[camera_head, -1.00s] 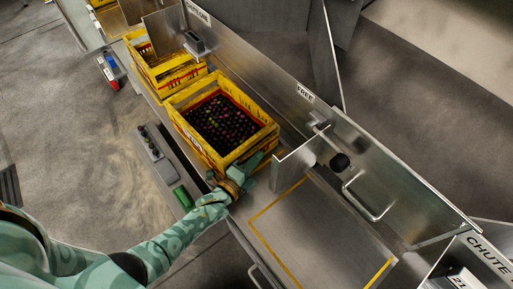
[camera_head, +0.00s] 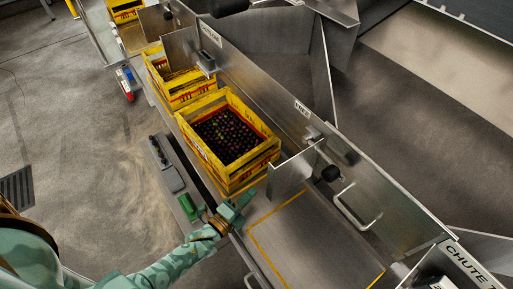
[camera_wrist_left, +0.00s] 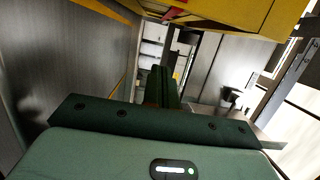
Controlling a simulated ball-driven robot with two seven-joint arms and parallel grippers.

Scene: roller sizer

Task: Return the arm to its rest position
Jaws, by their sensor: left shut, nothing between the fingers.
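My left arm comes in from the lower left in the head view. Its green gripper (camera_head: 236,204) is shut and empty, just off the near corner of the front yellow crate (camera_head: 236,178). The gripper is apart from the crate, over the near edge of the steel bench. In the left wrist view the shut fingers (camera_wrist_left: 164,88) point ahead, with the yellow crate (camera_wrist_left: 235,14) above them at the top of the picture. The front crate holds many dark round fruits (camera_head: 228,133). My right gripper is not in view.
A second yellow crate (camera_head: 185,96) stands behind the first. A yellow-outlined steel area (camera_head: 305,235) to the right is clear. A steel panel (camera_head: 291,176), a black knob (camera_head: 331,173) and a bar handle (camera_head: 350,212) stand beside it. A grey rail with a green part (camera_head: 187,206) lies left of the crates.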

